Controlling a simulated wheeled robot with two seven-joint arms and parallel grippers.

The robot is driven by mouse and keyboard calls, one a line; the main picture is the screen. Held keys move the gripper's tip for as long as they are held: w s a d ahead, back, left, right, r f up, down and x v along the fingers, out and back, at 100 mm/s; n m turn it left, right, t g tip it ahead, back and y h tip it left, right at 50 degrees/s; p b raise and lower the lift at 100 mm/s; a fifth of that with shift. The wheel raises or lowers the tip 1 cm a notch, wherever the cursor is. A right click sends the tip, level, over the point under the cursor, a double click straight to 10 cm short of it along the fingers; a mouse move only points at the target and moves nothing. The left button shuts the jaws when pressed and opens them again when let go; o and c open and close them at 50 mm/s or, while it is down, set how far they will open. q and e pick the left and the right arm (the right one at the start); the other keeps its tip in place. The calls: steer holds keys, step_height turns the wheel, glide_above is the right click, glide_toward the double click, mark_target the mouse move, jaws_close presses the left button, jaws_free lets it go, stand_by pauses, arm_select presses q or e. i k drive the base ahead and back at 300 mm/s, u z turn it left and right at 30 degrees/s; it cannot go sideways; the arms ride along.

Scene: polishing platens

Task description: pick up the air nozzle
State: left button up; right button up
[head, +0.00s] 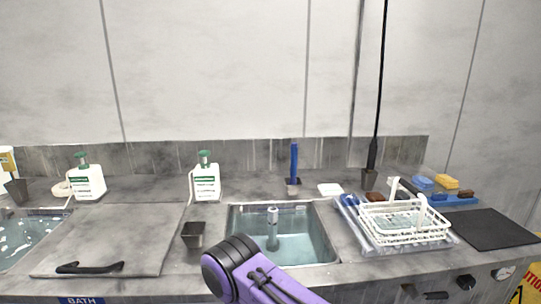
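A slim black nozzle-like tool (372,154) on a black hose (381,70) stands upright at the back of the counter, right of the sink. I take it to be the air nozzle. Its lower end sits in a small dark holder (369,176). The hose runs straight up out of the picture. One purple arm of mine with a dark rounded joint reaches in at the bottom middle, in front of the sink and well short of the nozzle. Neither gripper shows in the head view.
A water-filled sink (329,252) is in the middle. A white wire basket (405,232) stands in front of the nozzle. A blue upright tool (294,160) stands behind the sink. White bottles (207,183) stand left. Sponges (447,182) and a black mat (484,230) lie right.

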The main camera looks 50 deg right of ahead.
mark_target(371, 161)
steer(key=u, duration=0.65)
steer(key=k, duration=1.25)
steer(key=z, duration=0.5)
